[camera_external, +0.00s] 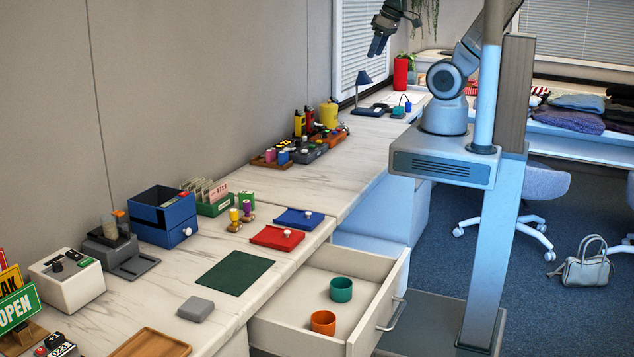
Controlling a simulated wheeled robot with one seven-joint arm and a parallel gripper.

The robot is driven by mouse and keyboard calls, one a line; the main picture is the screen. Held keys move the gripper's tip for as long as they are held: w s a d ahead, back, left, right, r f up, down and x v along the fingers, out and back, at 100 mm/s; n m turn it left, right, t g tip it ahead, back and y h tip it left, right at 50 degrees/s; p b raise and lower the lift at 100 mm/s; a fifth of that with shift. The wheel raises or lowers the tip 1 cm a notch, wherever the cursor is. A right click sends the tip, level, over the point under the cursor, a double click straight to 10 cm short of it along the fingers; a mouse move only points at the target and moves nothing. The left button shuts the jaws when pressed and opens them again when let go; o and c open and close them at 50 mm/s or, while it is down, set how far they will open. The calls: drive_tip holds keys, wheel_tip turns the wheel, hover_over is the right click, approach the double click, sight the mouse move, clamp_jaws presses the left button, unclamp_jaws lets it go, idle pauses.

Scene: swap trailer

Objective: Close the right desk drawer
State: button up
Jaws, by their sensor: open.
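A desk drawer (299,329) is pulled out from under the white marble-look desk (180,305), with its bar handle (393,314) on the front panel at the right. A teal cup (341,290) and an orange cup (323,322) stand inside it. My gripper (377,46) is up at the top of the view, above the far part of the desk. It is far from the drawer, points downward and is open, with nothing seen between its fingers.
A red tray (277,238) and blue tray (298,219) lie near the desk edge above the drawer. A dark green mat (234,273) lies beside them. An office chair (535,190) and a handbag (584,265) are on the blue floor to the right.

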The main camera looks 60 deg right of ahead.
drive_tip(key=c, duration=1)
drive_tip(key=shift+w+a+f, duration=0.1)
drive_tip(key=shift+a+f, duration=0.1)
drive_tip(key=shift+f, duration=0.05)
clamp_jaws()
drive_tip(key=s+a+f+n+g+b, duration=0.1)
drive_tip(key=s+a+f+n+b, duration=0.1)
drive_tip(key=a+f+n+b, duration=0.8)
drive_tip(key=s+a+f+n+b, duration=0.2)
drive_tip(key=a+f+n+b, duration=0.7)
drive_tip(key=a, duration=0.8)
drive_tip(key=s+a+f+n+b, duration=0.35)
drive_tip(key=s+f+n, duration=0.3)
drive_tip(key=s, duration=0.25)
drive_tip(key=s+a+f+n+b, duration=0.2)
drive_tip(key=s+a+f+n, duration=0.25)
drive_tip(key=s+f, duration=0.4)
drive_tip(key=s+a+f+n+b, duration=0.35)
drive_tip(key=s+f+n, duration=0.25)
drive_tip(key=s, duration=0.3)
drive_tip(key=w+f+b, duration=0.1)
drive_tip(key=w+f, duration=0.5)
drive_tip(key=f, duration=0.3)
drive_tip(key=shift+w+f+g, duration=0.2)
drive_tip(key=shift+w+g, duration=0.1)
drive_tip(key=shift+w, duration=0.05)
